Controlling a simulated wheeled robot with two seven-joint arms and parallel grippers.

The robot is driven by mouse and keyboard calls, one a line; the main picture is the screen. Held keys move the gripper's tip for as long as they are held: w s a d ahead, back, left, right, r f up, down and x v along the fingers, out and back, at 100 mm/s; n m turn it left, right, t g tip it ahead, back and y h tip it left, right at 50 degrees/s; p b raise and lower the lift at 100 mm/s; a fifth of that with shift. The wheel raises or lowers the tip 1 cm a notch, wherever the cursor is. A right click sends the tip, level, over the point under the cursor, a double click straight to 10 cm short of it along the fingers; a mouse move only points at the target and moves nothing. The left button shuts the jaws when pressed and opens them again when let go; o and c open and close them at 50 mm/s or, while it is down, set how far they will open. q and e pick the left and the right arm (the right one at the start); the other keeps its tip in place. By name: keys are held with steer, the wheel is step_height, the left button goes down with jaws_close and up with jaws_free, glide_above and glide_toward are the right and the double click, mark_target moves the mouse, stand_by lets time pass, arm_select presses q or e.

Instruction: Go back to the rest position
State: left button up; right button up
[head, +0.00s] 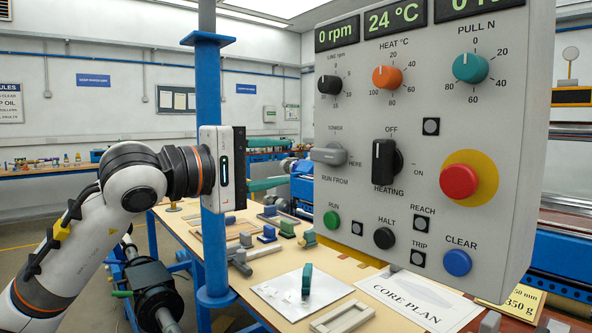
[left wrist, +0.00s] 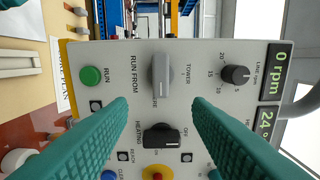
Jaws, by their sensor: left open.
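My left gripper (head: 284,168) reaches in from the left in the head view, level with the control panel (head: 350,215) and to its left. Its two teal fingers are spread apart with nothing between them. In the left wrist view the open fingers (left wrist: 160,101) point at the panel face. The grey RUN FROM selector (left wrist: 162,78) shows beyond the gap, and the black HEATING switch (left wrist: 161,137) lies between the fingers in the picture. The selector also shows in the head view (head: 328,154). I cannot tell the exact distance to the panel. My right gripper is not in view.
A blue post (head: 214,255) stands just beside my left gripper. Below is a workbench with a pale sheet (head: 275,290), a green upright piece (head: 307,281), a grey frame (head: 342,316) and a CORE PLAN paper (head: 420,300). A red button (head: 459,181) protrudes from the panel.

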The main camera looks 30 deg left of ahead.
arm_select(q)
steer(key=shift+s+a, duration=0.15)
steer(key=shift+s, duration=0.3)
